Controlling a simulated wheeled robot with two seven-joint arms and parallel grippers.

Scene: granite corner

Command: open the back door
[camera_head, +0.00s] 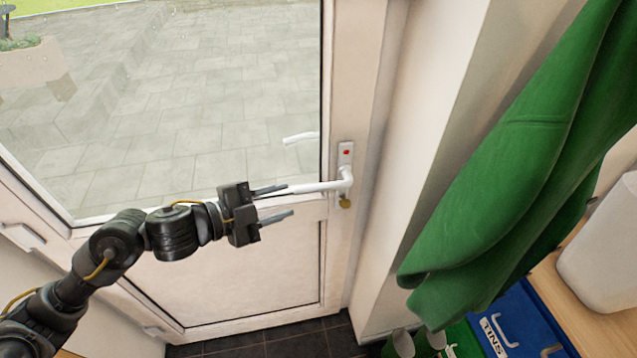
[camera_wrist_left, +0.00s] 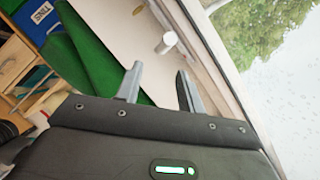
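The back door (camera_head: 255,275) is white with a large glass pane and appears closed in its frame. Its white lever handle (camera_head: 325,186) points left from a plate with a red dot, with a brass-coloured lock below. My left gripper (camera_head: 288,200) is open and empty in front of the door. Its upper finger overlaps the handle's free end in the head view; contact cannot be told. In the left wrist view, the white handle end (camera_wrist_left: 168,42) shows beyond my open, parted fingers (camera_wrist_left: 158,76). My right gripper is out of view.
A green cloth (camera_head: 510,150) hangs on the right, near the door frame. Below it are a blue bin (camera_head: 520,325) and a wooden surface with a white object (camera_head: 605,250). Dark floor tiles (camera_head: 300,340) show below the door; paving lies outside the glass.

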